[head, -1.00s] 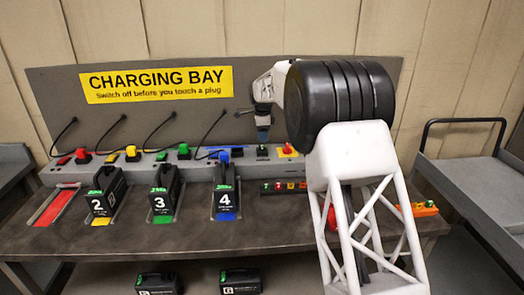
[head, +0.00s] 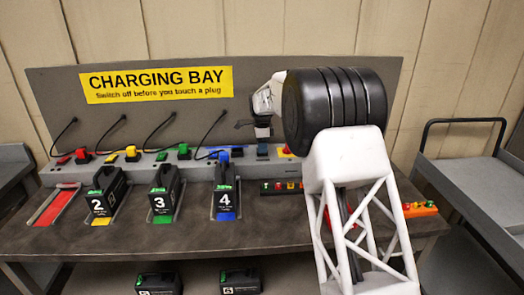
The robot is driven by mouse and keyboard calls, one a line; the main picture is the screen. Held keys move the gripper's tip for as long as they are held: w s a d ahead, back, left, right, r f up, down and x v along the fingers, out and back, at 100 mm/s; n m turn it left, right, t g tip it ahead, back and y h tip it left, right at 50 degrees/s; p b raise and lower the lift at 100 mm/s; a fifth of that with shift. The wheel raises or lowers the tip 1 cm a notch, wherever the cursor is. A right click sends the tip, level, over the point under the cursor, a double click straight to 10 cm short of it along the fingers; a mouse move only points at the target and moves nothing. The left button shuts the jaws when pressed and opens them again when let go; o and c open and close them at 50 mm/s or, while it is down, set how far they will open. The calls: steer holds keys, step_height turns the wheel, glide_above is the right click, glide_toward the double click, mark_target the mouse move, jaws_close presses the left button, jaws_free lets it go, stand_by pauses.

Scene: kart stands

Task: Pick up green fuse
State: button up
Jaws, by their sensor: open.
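My gripper (head: 262,131) is in the air over the right part of the grey charging strip, pointing down. It is small and partly in shadow, and nothing shows between its fingers. Below it is a dark blue-grey block (head: 262,151) on the strip, with a gap between them. A dark rail (head: 270,193) on the bench holds small coloured pieces. A small green piece (head: 278,186) there may be the green fuse, but it is too small to be sure. My arm hides the rail's right end.
An orange tray (head: 422,211) with small coloured pieces lies right of my arm. Black battery packs 2 (head: 103,196), 3 (head: 164,194) and 4 (head: 225,198) stand on the bench. Coloured plugs with black cables line the strip. A grey cart (head: 480,185) stands at right.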

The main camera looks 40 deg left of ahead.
jaws_close()
steer(key=shift+r, duration=0.2)
steer(key=shift+r, duration=1.65)
steer(key=s+d+r, duration=0.1)
steer(key=s+d, duration=0.9)
steer(key=d, duration=0.2)
steer(key=shift+s+r, duration=0.2)
steer(key=shift+s, duration=0.05)
